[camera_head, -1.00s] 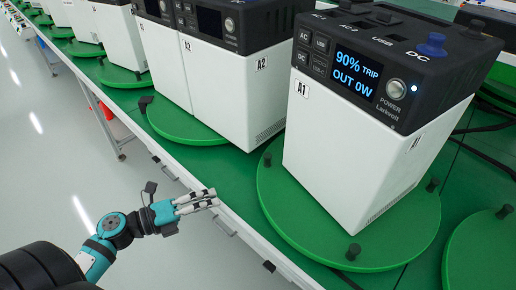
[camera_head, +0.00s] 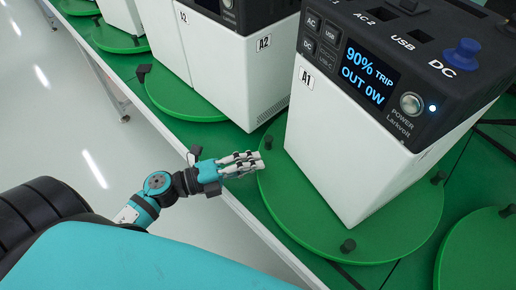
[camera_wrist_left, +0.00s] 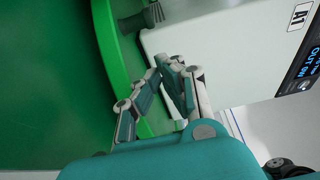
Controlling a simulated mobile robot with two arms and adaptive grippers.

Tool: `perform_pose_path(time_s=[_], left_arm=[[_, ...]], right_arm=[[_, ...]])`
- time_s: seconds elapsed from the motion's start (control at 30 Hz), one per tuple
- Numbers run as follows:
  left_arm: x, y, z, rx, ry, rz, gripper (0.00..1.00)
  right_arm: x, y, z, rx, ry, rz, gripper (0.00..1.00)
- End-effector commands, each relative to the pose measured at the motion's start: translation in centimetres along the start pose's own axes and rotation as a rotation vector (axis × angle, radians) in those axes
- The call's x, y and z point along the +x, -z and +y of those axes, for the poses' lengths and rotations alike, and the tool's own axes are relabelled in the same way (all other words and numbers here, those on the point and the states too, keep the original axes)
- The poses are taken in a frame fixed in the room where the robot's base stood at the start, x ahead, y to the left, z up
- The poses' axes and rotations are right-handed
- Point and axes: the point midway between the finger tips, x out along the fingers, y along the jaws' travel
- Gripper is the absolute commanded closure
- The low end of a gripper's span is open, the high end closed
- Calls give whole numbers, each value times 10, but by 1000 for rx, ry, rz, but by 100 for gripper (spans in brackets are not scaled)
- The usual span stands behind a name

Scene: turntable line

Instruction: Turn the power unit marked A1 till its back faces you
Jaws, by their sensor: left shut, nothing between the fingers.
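The power unit marked A1 (camera_head: 340,139) is a white box with a black top and a lit screen reading 90% TRIP, OUT 0W. It stands on a round green turntable (camera_head: 393,240) with short black pegs at its rim, its screen side toward me. My left gripper (camera_head: 258,163) is shut and empty at the turntable's left rim, close to the unit's lower left corner. In the left wrist view the gripper (camera_wrist_left: 168,66) is near a dark peg (camera_wrist_left: 140,19) and the unit's white side (camera_wrist_left: 215,50); contact cannot be told. My right gripper is not in view.
The unit marked A2 (camera_head: 232,85) stands on another turntable (camera_head: 172,103) to the left. A further turntable (camera_head: 478,255) is at the right edge. The green bench's front edge (camera_head: 262,228) runs diagonally, with open floor (camera_head: 60,130) to its left.

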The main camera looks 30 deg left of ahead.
Motion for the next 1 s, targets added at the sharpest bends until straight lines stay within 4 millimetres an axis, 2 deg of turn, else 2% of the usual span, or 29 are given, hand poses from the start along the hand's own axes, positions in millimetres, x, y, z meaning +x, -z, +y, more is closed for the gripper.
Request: perform_pose_path(time_s=[0.03, 0.23, 0.7, 1.0], left_arm=[[6, -9, 0, 4, 2, -1, 100], [21, -25, 1, 2, 0, -1, 100], [25, -29, 1, 2, -2, 2, 100], [38, -54, 2, 4, -1, 109, 100]], right_arm=[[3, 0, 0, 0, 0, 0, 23], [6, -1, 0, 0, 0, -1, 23], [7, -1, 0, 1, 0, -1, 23], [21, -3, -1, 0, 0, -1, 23]])
